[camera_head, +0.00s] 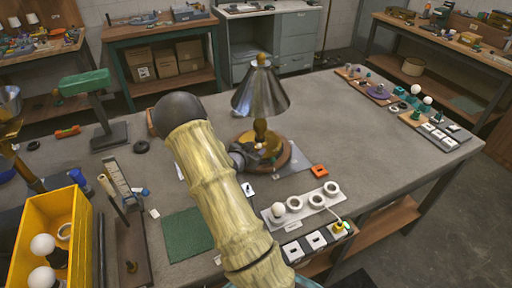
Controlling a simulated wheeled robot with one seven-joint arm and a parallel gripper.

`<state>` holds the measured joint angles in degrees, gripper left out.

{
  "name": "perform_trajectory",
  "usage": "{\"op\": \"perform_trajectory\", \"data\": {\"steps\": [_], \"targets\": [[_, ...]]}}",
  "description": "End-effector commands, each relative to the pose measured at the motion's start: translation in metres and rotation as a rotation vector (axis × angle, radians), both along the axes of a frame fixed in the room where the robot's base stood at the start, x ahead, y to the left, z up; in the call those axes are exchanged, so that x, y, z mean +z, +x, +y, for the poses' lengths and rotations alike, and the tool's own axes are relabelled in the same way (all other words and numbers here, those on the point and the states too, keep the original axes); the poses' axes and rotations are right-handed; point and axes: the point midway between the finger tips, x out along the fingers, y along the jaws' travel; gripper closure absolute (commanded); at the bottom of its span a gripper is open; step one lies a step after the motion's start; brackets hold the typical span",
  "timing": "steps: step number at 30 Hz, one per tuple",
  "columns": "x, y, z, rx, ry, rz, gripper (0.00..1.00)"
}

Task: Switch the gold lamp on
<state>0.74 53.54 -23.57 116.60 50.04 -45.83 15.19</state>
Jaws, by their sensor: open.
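A lamp with a gold stem (260,130), a shiny silver cone shade (261,92) and a gold top knob stands upright near the middle of the table. Its round base (292,158) is brown. My gripper (256,158) is low at the front left of the stem, over or against the base; contact cannot be told. It is dark, small in view and open, with its fingers partly hidden by my arm. I cannot make out a switch on the lamp. Another gold piece (10,130) shows at the left edge, cut off by the frame.
A yellow bin (22,225) with white bulbs is at the lower left. A green lamp-like stand (105,105) is at the back left. A socket strip (302,203), rocker switches (315,240) and an orange piece (320,171) lie right of my arm. The table's right middle is clear.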

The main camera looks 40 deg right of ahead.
Motion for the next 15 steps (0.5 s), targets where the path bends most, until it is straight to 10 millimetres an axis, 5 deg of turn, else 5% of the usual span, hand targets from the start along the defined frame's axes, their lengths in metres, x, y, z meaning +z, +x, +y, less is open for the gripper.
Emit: {"op": "perform_trajectory", "data": {"steps": [12, 15], "targets": [[-0.0053, 0.0050, -0.0114, 0.000, 0.000, 0.000, 0.58], [-0.0053, 0.0050, -0.0114, 0.000, 0.000, 0.000, 0.74]]}}
